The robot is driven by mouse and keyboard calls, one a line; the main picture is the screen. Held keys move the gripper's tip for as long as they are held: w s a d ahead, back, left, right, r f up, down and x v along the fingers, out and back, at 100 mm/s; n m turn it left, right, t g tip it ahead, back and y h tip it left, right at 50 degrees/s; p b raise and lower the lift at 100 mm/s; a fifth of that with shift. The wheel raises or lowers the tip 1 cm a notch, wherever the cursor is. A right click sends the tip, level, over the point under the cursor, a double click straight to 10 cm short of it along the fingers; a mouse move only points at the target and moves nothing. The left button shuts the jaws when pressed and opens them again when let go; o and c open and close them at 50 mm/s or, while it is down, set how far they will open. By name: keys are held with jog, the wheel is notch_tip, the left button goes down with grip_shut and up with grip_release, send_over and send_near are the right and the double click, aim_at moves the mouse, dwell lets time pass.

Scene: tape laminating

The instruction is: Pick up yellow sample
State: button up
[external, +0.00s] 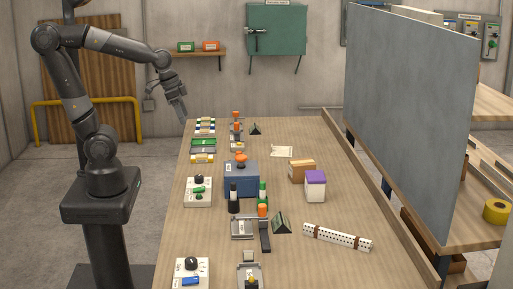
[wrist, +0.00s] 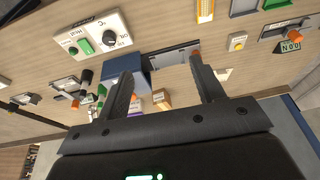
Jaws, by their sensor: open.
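Small yellow pieces show in the external view at the far left of the workbench: a yellow and white strip (external: 203,158) lies in front of a green one, and the far stack behind is striped with yellow. Which one is the yellow sample I cannot tell. A yellow and white piece (wrist: 205,10) also shows at the top edge of the wrist view, partly cut off. My gripper (external: 183,118) hangs just left of the bench's far left corner, apart from the pieces. In the wrist view my gripper (wrist: 165,85) is open, with nothing between its fingers.
A blue box (external: 241,178) with an orange knob stands mid-bench. White control boxes (external: 198,192) line the left side. A purple-topped box (external: 315,186) and a perforated white bar (external: 337,237) lie to the right. A tall grey panel (external: 410,110) borders the bench's right side.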

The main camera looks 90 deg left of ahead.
jog(key=w+a+f+g, duration=0.4)
jog(key=w+a+f, duration=0.1)
jog(key=a+f, duration=0.55)
send_over(201, 156)
jog(key=shift+h, duration=0.3)
notch_tip(201, 156, down, 5)
jog(key=shift+w+f, duration=0.1)
jog(key=shift+a+f, duration=0.2)
jog(key=shift+f, duration=1.1)
jog(key=shift+a+f, duration=0.15)
jog(key=shift+f, duration=1.15)
jog(key=shift+c, duration=0.2)
jog(key=c, duration=1)
jog(key=shift+r, duration=0.1)
jog(key=shift+c, duration=0.2)
